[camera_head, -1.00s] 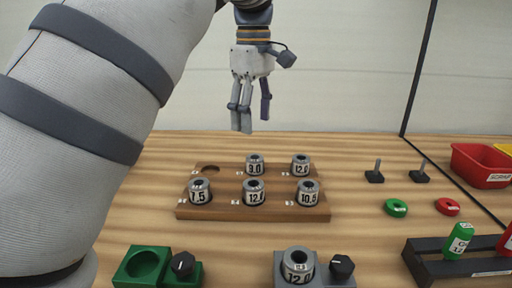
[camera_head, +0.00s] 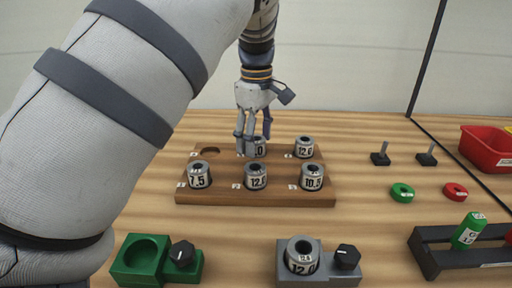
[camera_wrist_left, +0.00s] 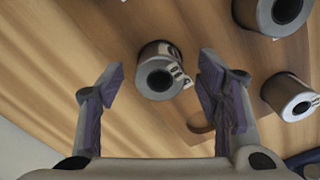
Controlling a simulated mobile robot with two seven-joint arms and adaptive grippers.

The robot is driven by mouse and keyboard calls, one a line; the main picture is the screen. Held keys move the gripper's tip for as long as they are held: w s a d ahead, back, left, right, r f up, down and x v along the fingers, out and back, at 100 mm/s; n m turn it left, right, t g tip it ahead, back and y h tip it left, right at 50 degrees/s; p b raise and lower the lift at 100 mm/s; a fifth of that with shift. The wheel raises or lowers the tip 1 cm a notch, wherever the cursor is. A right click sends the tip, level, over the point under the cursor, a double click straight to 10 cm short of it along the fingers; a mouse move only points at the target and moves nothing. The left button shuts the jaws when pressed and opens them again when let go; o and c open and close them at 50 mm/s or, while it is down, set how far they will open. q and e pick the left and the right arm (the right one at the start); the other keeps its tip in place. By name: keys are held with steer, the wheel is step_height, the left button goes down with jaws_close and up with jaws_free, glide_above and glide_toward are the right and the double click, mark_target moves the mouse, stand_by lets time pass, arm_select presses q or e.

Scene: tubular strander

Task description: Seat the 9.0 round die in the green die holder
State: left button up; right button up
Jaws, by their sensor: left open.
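The 9.0 round die (camera_head: 258,147) is a grey metal ring in the back middle place of the wooden rack (camera_head: 255,199), partly hidden by my left fingers. My left gripper (camera_head: 253,145) is open and points down at this die. In the left wrist view the die (camera_wrist_left: 158,78) lies between the two spread fingers (camera_wrist_left: 160,90), with gaps visible on both sides. The green die holder (camera_head: 122,272) stands at the front left with an empty round pocket and a black knob (camera_head: 182,254). My right gripper is not in view.
Other dies fill the rack: 7.5 (camera_head: 199,175), 12.0 (camera_head: 256,177), 10.5 (camera_head: 312,178) and one back right (camera_head: 304,148). The back left hole is empty. A grey holder (camera_head: 345,275) holds a 12.0 die. Rings, pegs and a red bin (camera_head: 487,150) lie right.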

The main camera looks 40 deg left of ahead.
arm_select(q)
steer(key=shift+r, duration=0.1)
jaws_close()
